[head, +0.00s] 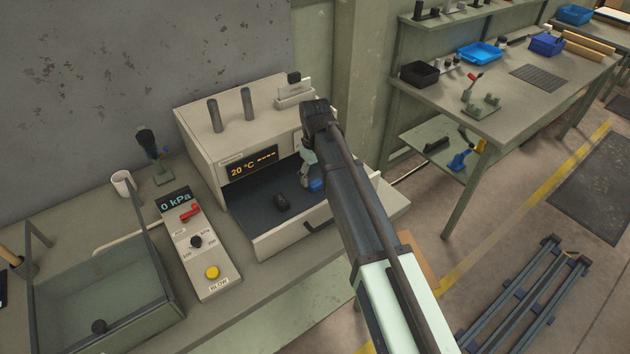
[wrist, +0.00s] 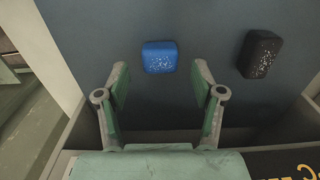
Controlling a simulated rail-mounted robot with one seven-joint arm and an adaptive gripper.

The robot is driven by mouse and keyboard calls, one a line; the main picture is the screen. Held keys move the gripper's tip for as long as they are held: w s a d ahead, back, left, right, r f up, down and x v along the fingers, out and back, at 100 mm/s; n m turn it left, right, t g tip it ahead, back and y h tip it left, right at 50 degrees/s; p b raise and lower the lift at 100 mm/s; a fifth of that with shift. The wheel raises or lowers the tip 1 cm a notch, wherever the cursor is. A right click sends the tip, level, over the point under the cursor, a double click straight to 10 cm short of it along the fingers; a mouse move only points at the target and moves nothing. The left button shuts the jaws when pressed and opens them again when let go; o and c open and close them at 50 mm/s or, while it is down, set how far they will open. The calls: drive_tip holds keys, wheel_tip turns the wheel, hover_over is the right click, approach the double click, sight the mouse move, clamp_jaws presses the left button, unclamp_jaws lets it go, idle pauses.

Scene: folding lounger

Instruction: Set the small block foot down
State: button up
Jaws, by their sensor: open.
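Two small rounded blocks lie on the dark floor of the pull-out compartment of a beige cabinet. One is blue (head: 316,184) and one is black (head: 281,202); I cannot tell which is the block foot. In the wrist view the blue block (wrist: 160,56) is just beyond and between my fingertips, and the black block (wrist: 261,53) is to their right. Both have pale speckles on top. My gripper (wrist: 160,80) is open, with nothing between its fingers. In the head view my gripper (head: 306,172) is over the compartment, partly hidden by my arm.
The cabinet (head: 195,128) has a 20 °C display and two dark posts on top. A control box (head: 198,240) with red lever and yellow button stands left of it, near a clear-walled bin (head: 110,290). The compartment's front wall and handle (head: 315,222) border the space.

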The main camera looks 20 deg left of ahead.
sight(315, 182)
wheel_tip(315, 182, up, 10)
drive_tip(key=b, duration=0.1)
drive_tip(key=shift+f+b, duration=0.15)
drive_tip(key=shift+b, duration=0.15)
